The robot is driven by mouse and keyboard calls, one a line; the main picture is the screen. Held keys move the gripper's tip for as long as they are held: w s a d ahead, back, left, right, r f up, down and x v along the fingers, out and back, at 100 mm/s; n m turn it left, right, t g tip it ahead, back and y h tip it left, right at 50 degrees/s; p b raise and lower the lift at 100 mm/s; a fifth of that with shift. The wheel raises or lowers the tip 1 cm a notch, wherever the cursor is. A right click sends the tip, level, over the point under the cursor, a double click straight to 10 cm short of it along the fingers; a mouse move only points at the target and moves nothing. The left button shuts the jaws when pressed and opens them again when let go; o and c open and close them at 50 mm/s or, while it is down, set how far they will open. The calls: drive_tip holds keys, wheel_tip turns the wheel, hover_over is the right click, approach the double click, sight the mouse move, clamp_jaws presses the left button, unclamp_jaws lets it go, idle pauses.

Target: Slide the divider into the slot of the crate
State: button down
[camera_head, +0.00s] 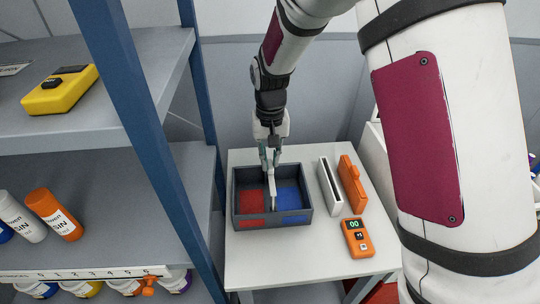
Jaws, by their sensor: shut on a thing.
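The dark grey crate (272,222) sits on the pale table. Its floor is red on the left and blue on the right, with matching red and blue patches on the front wall. My gripper (269,163) is above the crate's back part, pointing down, shut on the thin pale divider (272,192). The divider stands edge-on and roughly upright along the line between red and blue, its lower part inside the crate's outline. The slot is hidden, and I cannot tell whether the divider is in it.
A white holder with a dark slot (329,186) and an orange block (352,185) stand right of the crate. An orange handheld device (357,238) lies in front of them. A shelf with a blue post (145,130) is close on the left. The table front (285,268) is clear.

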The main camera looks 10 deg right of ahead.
sight(270, 175)
drive_tip(key=shift+f+b, duration=0.85)
drive_tip(key=shift+f, duration=2.55)
drive_tip(key=c, duration=1.5)
unclamp_jaws()
wheel_tip(270, 175, up, 11)
drive_tip(key=shift+r, duration=0.5)
